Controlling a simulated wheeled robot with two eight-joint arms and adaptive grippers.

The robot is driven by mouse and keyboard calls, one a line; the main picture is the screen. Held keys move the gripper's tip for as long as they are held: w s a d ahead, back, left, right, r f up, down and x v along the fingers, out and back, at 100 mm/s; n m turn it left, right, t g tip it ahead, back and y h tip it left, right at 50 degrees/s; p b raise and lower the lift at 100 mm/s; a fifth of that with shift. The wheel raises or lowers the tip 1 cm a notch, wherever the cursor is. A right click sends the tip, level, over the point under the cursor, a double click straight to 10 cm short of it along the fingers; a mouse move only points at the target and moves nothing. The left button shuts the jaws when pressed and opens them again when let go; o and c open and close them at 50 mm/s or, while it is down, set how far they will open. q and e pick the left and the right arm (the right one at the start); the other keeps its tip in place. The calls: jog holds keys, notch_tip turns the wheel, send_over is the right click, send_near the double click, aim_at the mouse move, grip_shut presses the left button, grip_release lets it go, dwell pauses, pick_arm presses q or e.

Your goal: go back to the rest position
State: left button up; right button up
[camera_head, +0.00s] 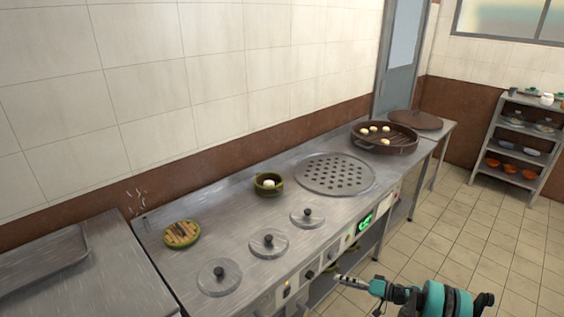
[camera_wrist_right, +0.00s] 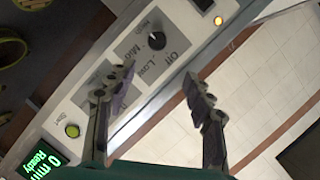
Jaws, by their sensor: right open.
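My right gripper (camera_head: 345,281) hangs in front of the steel counter (camera_head: 225,228), near its control panel, in the head view. In the right wrist view, its two fingers (camera_wrist_right: 160,95) stand apart with nothing between them. Behind them are the counter's control panel (camera_wrist_right: 135,60), with a black knob (camera_wrist_right: 156,41) and a green display (camera_wrist_right: 42,160), and the tiled floor (camera_wrist_right: 245,75). The gripper appears clear of the panel. My left gripper is not in view.
Several lidded pots (camera_head: 268,243) are set in the counter. A green bowl (camera_head: 268,190) holds a white item. A brown steamer (camera_head: 384,143) with several buns stands at the far end. A shelf (camera_head: 517,143) stands at the right. The floor (camera_head: 470,235) between is open.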

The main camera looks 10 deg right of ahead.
jog(key=w+r+t+h, duration=0.1)
jog(key=w+r+t, duration=0.35)
jog(key=r, duration=0.95)
jog(key=w+r+t+h, duration=0.2)
jog(key=w+r+t, duration=0.25)
jog(key=r, duration=0.95)
jog(key=s+d+r+m+t+h, duration=0.1)
jog(key=s+r+m+h, duration=0.1)
jog(key=r+h, duration=0.45)
jog(key=s+r+m+t+h, duration=0.1)
jog(key=s+r+m+h, duration=0.15)
jog(key=r, duration=0.65)
jog(key=s+a+f+g+h, duration=0.2)
jog(key=s+g+h, duration=0.3)
jog(key=s, duration=0.7)
jog(key=s+a+f+n+g+y, duration=0.2)
jog(key=s+a+f+g, duration=0.2)
jog(key=s, duration=0.7)
jog(key=s+a+f+n+g+y, duration=0.2)
jog(key=s+a+f, duration=0.5)
jog(key=s+f, duration=0.5)
jog(key=shift+s+a+f+n+g+y, duration=0.35)
jog(key=shift+n+g, duration=0.4)
jog(key=shift+g, duration=0.25)
